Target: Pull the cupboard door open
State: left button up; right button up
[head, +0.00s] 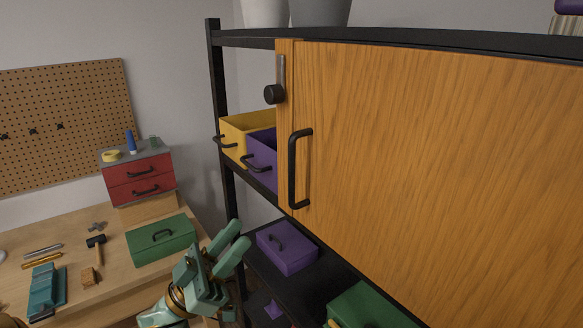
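The cupboard door (430,170) is a large orange-brown wooden panel filling the right of the head view. It looks shut, level with the narrow wooden strip at its left edge. Its black upright bar handle (294,170) is near that left edge. A round black knob (273,94) on a grey metal strip sits above the handle, at the top left of the cupboard. My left gripper (242,231) is below and left of the handle, apart from it. Its two green fingers are spread with nothing seen between them. My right gripper is not in view.
A black shelf rack (217,90) carries the cupboard, yellow (233,131) and purple (262,146) bins, and a purple box (288,252) lower down. A green box (362,308) is below the door. A workbench (70,248) with tools, a green case and red drawers stands left.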

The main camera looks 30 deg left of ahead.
aim_at(292, 201)
pick_arm(q)
jog(key=p+x, duration=0.2)
jog(key=x, duration=0.5)
jog(key=p+x, duration=0.3)
jog(key=x, duration=0.4)
jog(key=shift+w+a, duration=0.1)
jog(key=shift+w, duration=0.4)
grip_shut()
